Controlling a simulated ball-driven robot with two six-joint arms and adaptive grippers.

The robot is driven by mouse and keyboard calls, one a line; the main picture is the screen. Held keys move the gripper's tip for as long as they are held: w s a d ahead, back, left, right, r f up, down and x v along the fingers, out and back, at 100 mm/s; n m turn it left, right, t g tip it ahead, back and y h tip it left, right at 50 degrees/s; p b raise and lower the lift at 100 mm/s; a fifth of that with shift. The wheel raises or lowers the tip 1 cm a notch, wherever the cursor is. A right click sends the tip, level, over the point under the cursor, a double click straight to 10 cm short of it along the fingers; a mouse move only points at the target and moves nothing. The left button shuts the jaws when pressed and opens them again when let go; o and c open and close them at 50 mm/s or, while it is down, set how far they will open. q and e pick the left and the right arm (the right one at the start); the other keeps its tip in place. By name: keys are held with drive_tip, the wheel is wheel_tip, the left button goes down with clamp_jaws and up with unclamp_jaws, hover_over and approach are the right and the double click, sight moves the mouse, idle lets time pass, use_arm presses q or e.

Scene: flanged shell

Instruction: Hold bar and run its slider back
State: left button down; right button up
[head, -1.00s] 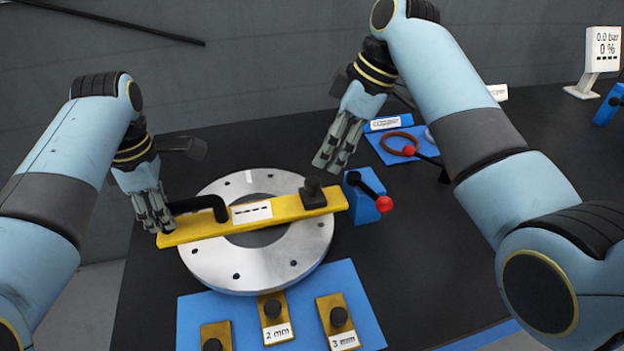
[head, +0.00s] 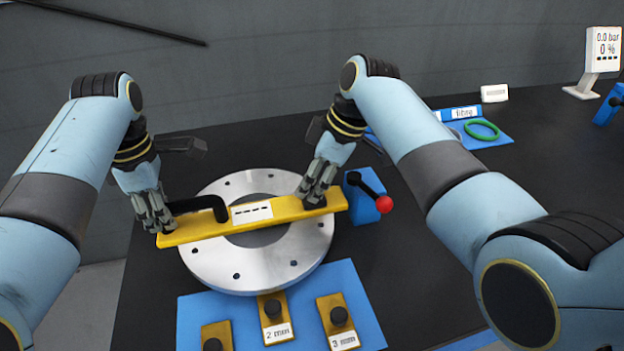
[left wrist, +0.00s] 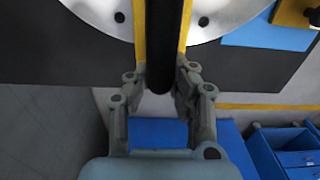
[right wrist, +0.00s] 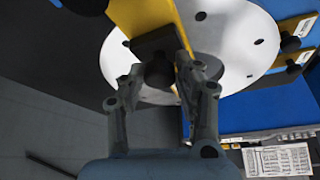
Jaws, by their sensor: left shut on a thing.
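The yellow bar (head: 285,210) lies across the silver flange ring (head: 215,262). My left gripper (head: 158,222) is shut on the black handle (head: 205,204) at the bar's left end. The left wrist view shows the handle (left wrist: 163,45) between its fingers. The black slider is near the bar's right end, mostly hidden in the head view by my right gripper (head: 314,196). In the right wrist view the slider (right wrist: 155,43) has a round knob that sits between the fingers of my right gripper (right wrist: 158,80). These fingers look apart, with the knob between them.
A blue block (head: 360,205) with a red-knobbed lever stands just right of the bar's end. A blue mat (head: 360,290) with several knobbed brass plates lies in front of the flange. A green ring (head: 482,130) lies at the back right.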

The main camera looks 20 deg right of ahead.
use_arm(q)
drive_tip(key=shift+a+f, duration=0.1)
use_arm(e)
clamp_jaws()
drive_tip(key=a, duration=0.3)
drive_tip(key=shift+a, duration=0.4)
drive_tip(key=o, duration=0.5)
unclamp_jaws()
drive_tip(key=v, duration=1.2)
use_arm(q)
drive_tip(key=c, duration=1.1)
unclamp_jaws()
